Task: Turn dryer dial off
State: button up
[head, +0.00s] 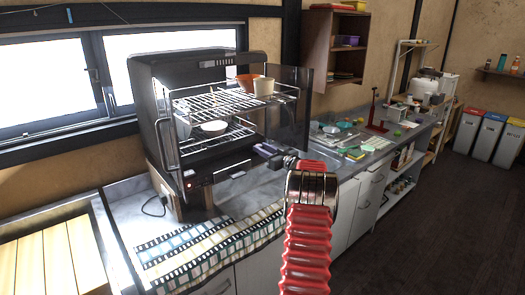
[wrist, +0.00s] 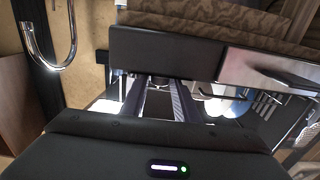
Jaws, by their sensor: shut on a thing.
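The dryer (head: 162,100) is a dark, open-fronted cabinet on the counter at the left of the head view, with two wire racks. My gripper (head: 263,149) is at the lower right of the dryer's front, with my red arm reaching up to it. In the wrist view, my gripper's two fingers (wrist: 160,88) point at a dark front panel (wrist: 165,50). They are shut on a small dark part between their tips, seemingly the dial. The fingers mostly hide it, and its setting cannot be read. In the head view the dial is hidden.
An orange bowl (head: 248,80) and a cream cup (head: 264,87) stand on the upper rack; a white bowl (head: 214,126) sits on the lower one. A patterned cloth (head: 205,250) covers the front counter. Small items and a red stand (head: 376,115) occupy the counter to the right.

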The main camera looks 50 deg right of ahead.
jog(key=shift+d+n+y, duration=0.1)
jog(key=shift+n+y, duration=0.2)
jog(key=shift+y, duration=0.2)
jog(key=o, duration=1)
jog(key=shift+o, duration=0.2)
jog(key=shift+s, duration=0.1)
jog(key=s+a, duration=0.2)
jog(key=s, duration=1.1)
jog(key=shift+s, duration=0.25)
jog(key=shift+f, duration=0.1)
